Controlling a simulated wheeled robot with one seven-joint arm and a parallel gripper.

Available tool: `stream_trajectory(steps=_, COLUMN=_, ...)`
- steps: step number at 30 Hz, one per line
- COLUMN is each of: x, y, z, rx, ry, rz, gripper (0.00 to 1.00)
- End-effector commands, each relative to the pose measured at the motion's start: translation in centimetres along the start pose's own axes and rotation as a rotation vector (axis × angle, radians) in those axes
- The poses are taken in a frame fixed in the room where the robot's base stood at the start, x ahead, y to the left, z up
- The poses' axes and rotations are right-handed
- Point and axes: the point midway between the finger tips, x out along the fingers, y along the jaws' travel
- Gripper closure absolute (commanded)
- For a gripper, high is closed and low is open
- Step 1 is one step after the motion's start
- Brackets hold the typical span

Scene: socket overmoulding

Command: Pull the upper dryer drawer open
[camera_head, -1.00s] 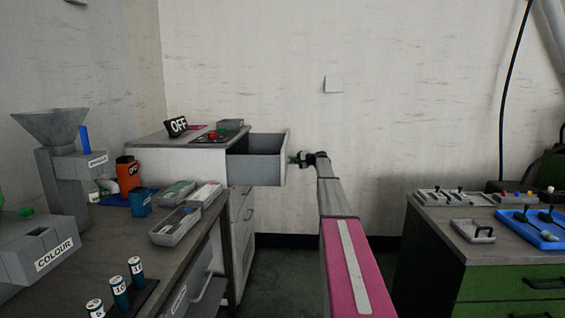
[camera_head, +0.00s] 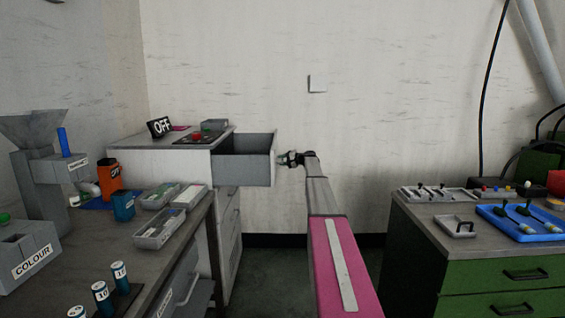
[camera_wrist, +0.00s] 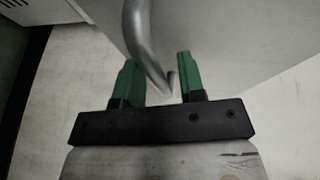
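The upper dryer drawer (camera_head: 246,170) is grey and stands pulled out to the right from the white dryer cabinet (camera_head: 170,160). Its empty-looking inside shows from above. My gripper (camera_head: 287,159) is at the drawer's front face, on its right side. In the wrist view, my gripper's two green fingers (camera_wrist: 157,80) are apart, with the curved metal bar handle (camera_wrist: 143,40) passing between them. A gap shows between the bar and the right finger. The drawer's pale front panel (camera_wrist: 215,40) fills the upper part of that view.
An OFF sign (camera_head: 160,127) and a panel with a red button (camera_head: 196,137) are on the dryer top. A workbench (camera_head: 95,240) with trays and bottles stands at the left. A green cabinet (camera_head: 480,280) stands at the right. Floor shows between them.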

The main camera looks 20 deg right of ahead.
Motion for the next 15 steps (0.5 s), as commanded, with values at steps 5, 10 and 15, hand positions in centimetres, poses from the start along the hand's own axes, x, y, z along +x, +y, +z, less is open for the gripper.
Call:
stream_trajectory(steps=5, x=-1.0, y=0.0, z=0.0, rx=0.0, ry=0.001, rz=0.0, gripper=0.63)
stream_trajectory(steps=10, x=-3.2, y=0.0, z=0.1, rx=0.0, ry=0.001, rz=0.0, gripper=0.63)
stream_trajectory(steps=15, x=-6.5, y=0.0, z=0.1, rx=0.0, ry=0.002, rz=0.0, gripper=0.63)
